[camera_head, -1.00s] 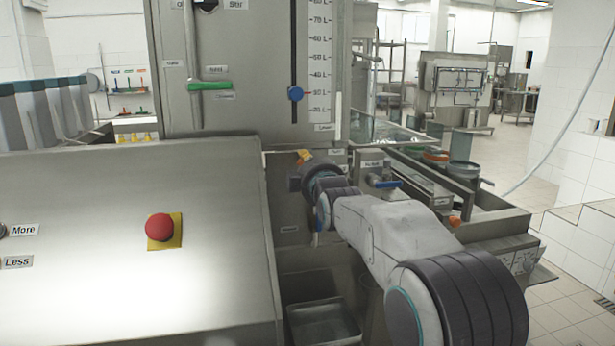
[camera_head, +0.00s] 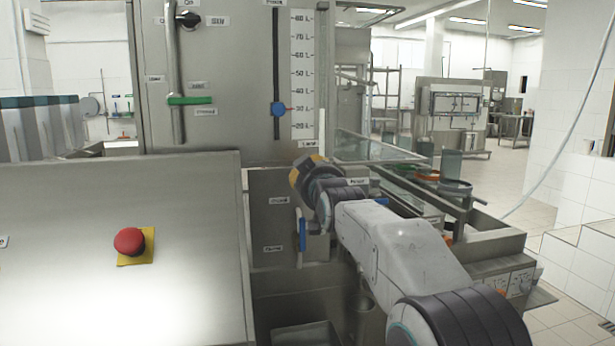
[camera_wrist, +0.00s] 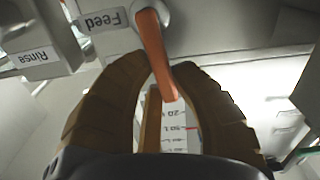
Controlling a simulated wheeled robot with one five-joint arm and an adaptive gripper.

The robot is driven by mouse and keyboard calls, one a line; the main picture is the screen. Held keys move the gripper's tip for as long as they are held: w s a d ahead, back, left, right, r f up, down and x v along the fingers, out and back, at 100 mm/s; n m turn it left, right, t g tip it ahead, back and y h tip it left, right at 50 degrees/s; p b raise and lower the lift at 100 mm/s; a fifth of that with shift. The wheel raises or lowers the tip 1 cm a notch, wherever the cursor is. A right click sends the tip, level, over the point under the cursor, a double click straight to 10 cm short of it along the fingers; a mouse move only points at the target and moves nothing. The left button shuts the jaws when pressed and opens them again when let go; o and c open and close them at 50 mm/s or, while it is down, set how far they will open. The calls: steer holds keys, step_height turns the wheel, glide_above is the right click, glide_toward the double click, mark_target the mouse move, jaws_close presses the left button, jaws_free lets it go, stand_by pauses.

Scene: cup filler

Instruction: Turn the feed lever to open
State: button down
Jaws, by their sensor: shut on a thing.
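The feed lever (camera_wrist: 153,45) is a slim orange handle in the wrist view, hanging from a grey pivot beside a "Feed" label (camera_wrist: 103,21). The tan fingers of my gripper (camera_wrist: 160,66) are on either side of its lower part, shut on it. In the head view my gripper (camera_head: 308,172) is at the lower right of the steel filler panel (camera_head: 240,60), and it hides the lever there.
A blue-handled lever (camera_head: 302,235) is just below my gripper. A red stop button (camera_head: 130,241) sits on the sloped steel console (camera_head: 110,290) at left. A conveyor with cups (camera_head: 452,165) runs at right. A "Rinse" label (camera_wrist: 32,58) shows in the wrist view.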

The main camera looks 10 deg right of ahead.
steer(key=shift+d+m, duration=0.3)
steer(key=shift+m, duration=0.3)
steer(key=c, duration=1)
jaws_free()
steer(key=shift+c, duration=0.2)
steer(key=shift+s, duration=0.1)
steer(key=s, duration=1.1)
steer(key=shift+s, duration=0.4)
